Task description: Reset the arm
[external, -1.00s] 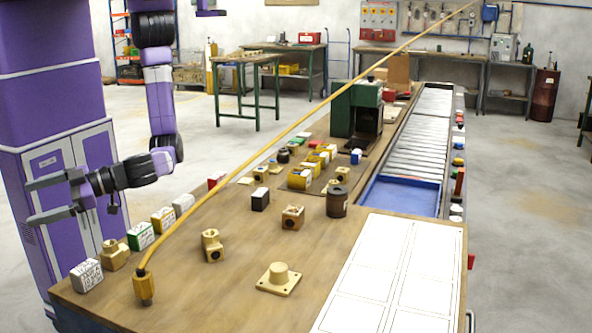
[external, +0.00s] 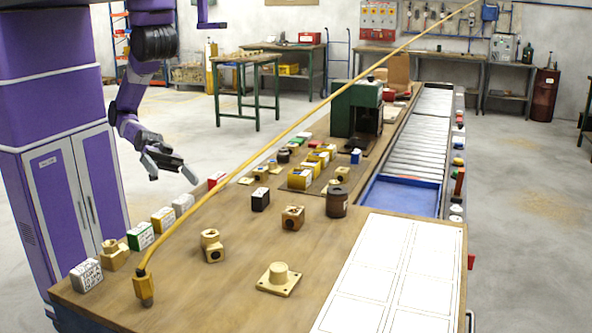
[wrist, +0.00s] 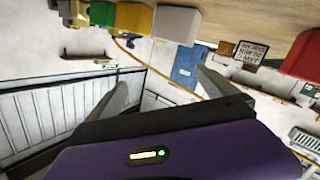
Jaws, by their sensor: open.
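My gripper (external: 172,168) hangs off the left edge of the wooden bench in the external view, with its fingers apart and nothing between them. It is above the floor, beyond the row of small boxes and apart from them. In the wrist view my two grey fingers (wrist: 164,91) are spread wide and empty. My purple arm bends down from the column at the upper left.
The bench (external: 235,285) carries brass fittings such as an elbow piece (external: 211,246) and a flanged block (external: 279,279). White (external: 86,275) and green (external: 141,236) boxes line its left edge. A yellow hose (external: 300,120) crosses overhead. A green machine (external: 355,108) stands farther back.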

